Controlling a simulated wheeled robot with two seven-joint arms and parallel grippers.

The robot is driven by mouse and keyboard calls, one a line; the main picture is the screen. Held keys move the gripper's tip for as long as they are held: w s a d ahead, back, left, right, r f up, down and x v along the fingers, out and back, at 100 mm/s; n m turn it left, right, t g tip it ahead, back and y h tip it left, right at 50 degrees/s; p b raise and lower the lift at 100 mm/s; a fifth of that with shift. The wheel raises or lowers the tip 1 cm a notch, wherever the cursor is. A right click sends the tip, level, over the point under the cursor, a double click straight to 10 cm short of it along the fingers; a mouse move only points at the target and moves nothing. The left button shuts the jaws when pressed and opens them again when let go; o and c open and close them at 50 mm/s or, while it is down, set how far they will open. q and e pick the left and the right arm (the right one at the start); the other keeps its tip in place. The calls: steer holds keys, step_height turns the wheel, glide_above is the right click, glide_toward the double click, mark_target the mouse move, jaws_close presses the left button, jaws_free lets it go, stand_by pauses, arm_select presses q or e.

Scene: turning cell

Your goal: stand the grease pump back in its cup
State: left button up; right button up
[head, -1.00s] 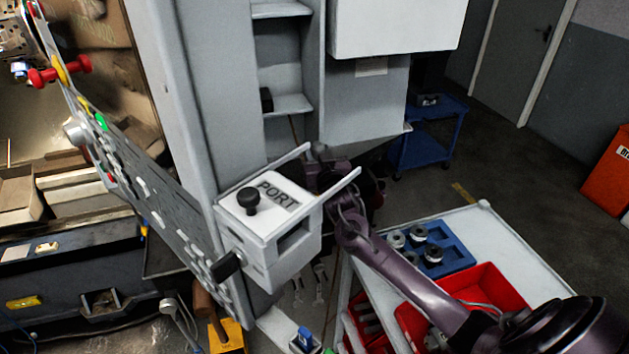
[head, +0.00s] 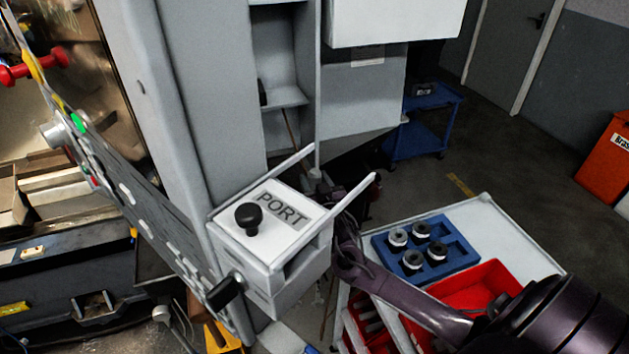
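I cannot make out the grease pump or its cup for certain in the head view. My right arm comes in from the lower right, and my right gripper (head: 324,188) is behind the white PORT box (head: 265,225), between its two pale rails. The box and its near rail partly hide the gripper, so its fingertips and anything between them do not show clearly. My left gripper is not in view.
The box has a black knob (head: 248,218) on top. A trolley (head: 520,240) at the right carries a blue tray (head: 465,252) with several round parts and a red bin (head: 505,272). A machine control panel (head: 130,205) stands left. A blue cart (head: 425,135) stands behind on open floor.

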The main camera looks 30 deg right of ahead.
steer(key=shift+o, duration=1.1)
steer(key=shift+s+r, duration=0.1)
steer(key=shift+s, duration=0.1)
arm_select(q)
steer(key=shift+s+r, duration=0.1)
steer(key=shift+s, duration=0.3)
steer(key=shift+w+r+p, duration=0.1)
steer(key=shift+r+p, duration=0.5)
steer(key=shift+p, duration=0.1)
arm_select(e)
steer(key=v, duration=1.2)
